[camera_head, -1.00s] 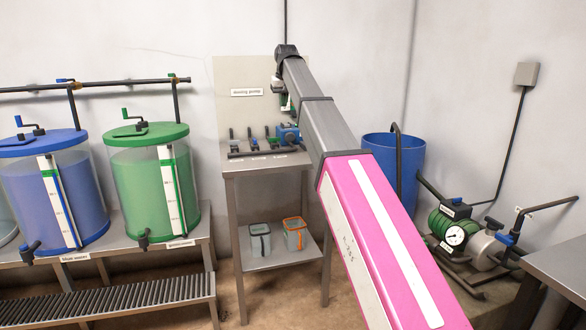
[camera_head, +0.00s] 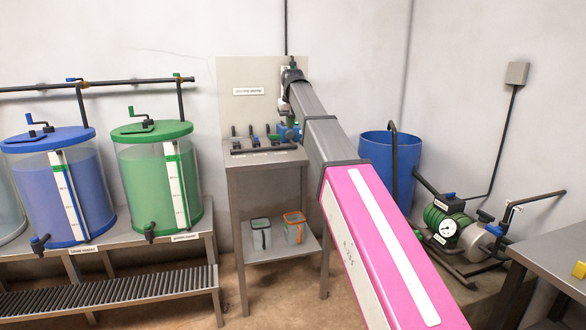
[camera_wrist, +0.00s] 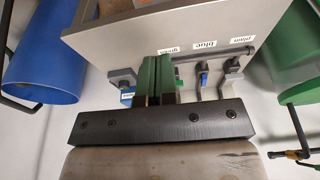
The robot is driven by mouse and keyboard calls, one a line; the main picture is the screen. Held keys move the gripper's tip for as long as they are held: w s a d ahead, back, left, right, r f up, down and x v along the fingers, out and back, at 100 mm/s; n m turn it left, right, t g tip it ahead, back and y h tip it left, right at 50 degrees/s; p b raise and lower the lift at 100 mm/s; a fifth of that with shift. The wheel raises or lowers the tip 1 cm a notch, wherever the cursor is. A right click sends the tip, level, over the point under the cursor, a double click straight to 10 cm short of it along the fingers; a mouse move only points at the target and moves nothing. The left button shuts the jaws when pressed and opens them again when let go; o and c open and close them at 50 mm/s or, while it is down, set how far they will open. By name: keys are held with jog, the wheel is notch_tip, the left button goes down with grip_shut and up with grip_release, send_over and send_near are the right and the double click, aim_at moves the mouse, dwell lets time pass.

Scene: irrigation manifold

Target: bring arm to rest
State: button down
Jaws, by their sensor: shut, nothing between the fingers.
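My pink and grey arm (camera_head: 385,240) reaches up and away over the middle of the scene, its wrist bent down in front of the back panel. My gripper (camera_wrist: 158,62) shows in the wrist view with its two greenish fingers together and nothing held. In the head view the fingers are mostly hidden by the arm. Beyond the fingers is a row of small valves, including a blue-handled valve (camera_wrist: 203,78) and a black-handled valve (camera_wrist: 232,66), with labels for green, blue and plain. I cannot tell from the wrist view how far the fingertips are from the valves.
The steel stand (camera_head: 262,166) carries the valves; two small open containers, one dark-rimmed (camera_head: 261,236) and one orange-rimmed (camera_head: 295,229), sit on its shelf. Blue tank (camera_head: 62,190) and green tank (camera_head: 158,180) stand left. A blue barrel (camera_head: 378,170), pump (camera_head: 445,225) and table (camera_head: 555,262) are right.

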jog(key=s+d+f+g, duration=0.1)
jog(key=s+d+f, duration=0.3)
jog(key=f, duration=0.6)
jog(key=s+d+f+m, duration=0.1)
jog(key=s+d+f, duration=0.3)
jog(key=f, duration=0.7)
jog(key=s+d+f+g, duration=0.1)
jog(key=s+d+f, duration=0.25)
jog(key=f, duration=0.65)
jog(key=s+d+f+m, duration=0.1)
jog(key=s+d+f, duration=0.3)
jog(key=s+f, duration=0.6)
jog(key=s+d+f+g, duration=0.1)
jog(key=s+d+f, duration=0.3)
jog(key=s+f, duration=0.6)
jog(key=shift+s+d+f+m+h, duration=0.2)
jog(key=shift+s+d+m+h, duration=0.2)
jog(key=shift+s, duration=0.75)
